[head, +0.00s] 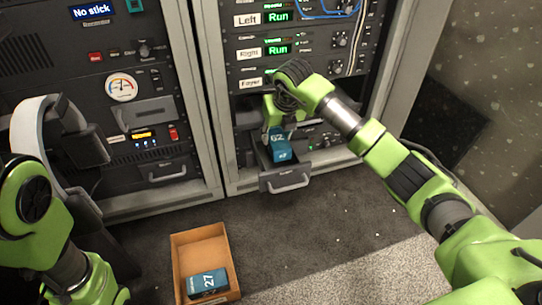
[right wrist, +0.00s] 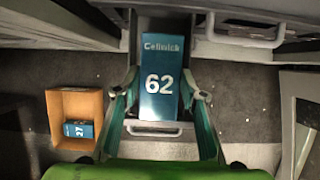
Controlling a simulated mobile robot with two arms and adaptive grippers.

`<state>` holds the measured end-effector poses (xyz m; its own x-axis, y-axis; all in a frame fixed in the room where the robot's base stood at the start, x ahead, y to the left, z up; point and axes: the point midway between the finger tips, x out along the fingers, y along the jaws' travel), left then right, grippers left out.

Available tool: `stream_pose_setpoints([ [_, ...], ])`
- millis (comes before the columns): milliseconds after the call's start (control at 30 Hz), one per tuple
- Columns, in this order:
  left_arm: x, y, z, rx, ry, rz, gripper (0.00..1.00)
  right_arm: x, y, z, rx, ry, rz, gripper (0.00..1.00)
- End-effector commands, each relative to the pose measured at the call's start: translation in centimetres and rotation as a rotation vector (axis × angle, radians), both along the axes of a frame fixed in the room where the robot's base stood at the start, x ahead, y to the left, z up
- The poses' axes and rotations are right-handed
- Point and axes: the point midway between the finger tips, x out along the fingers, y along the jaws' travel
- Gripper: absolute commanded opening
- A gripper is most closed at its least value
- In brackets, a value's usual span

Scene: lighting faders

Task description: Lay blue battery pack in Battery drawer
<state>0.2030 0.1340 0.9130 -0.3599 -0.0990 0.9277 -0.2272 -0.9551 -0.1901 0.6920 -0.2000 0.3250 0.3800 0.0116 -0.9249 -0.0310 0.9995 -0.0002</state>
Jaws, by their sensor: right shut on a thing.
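The blue battery pack (head: 281,150), marked 62, is upright between the fingers of my right gripper (head: 272,122). The pack also shows in the right wrist view (right wrist: 160,85), with the gripper (right wrist: 160,100) shut on its sides. An open drawer (head: 286,183) with a handle juts from the bottom of the right rack. The pack is over or partly inside this drawer; I cannot tell whether it touches the floor of it. The drawer's label is too small to read. My left arm shows at the left, but its gripper is out of view.
A cardboard box (head: 175,262) on the carpet holds another blue pack (head: 207,283) marked 27. A shut drawer (head: 167,171) with a handle is in the left rack. Bare carpet (head: 300,235) lies in front of the open drawer.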

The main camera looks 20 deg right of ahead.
Motion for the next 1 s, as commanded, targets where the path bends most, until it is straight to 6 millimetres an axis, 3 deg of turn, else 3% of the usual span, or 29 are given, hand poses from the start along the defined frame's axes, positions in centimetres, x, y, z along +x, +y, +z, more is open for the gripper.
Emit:
stream_pose_setpoints([
  [33,-0.1,0.0,-1.2,0.001,-0.001,0.0,1.0,0.1,0.1,-1.4,0.002,-0.005,0.001,0.0],
  [333,-0.1,0.0,-2.4,0.001,-0.003,0.001,1.0,0.1,0.2,-3.4,0.003,-0.006,0.003,0.0],
  [533,-0.2,0.0,-4.4,0.001,-0.004,0.0,1.0,0.1,0.2,-6.1,0.003,-0.006,0.004,0.0],
  [900,-0.1,0.0,-4.4,0.001,-0.004,0.001,1.0,0.1,0.1,-6.4,0.002,-0.006,0.004,0.0],
  [933,-0.1,0.0,-4.4,0.001,-0.004,0.001,1.0,0.0,0.1,-6.7,0.001,-0.001,0.004,0.41],
  [1000,-0.1,0.0,-4.4,0.001,-0.004,0.001,1.0,0.0,0.1,-6.6,0.001,-0.001,0.004,0.45],
])
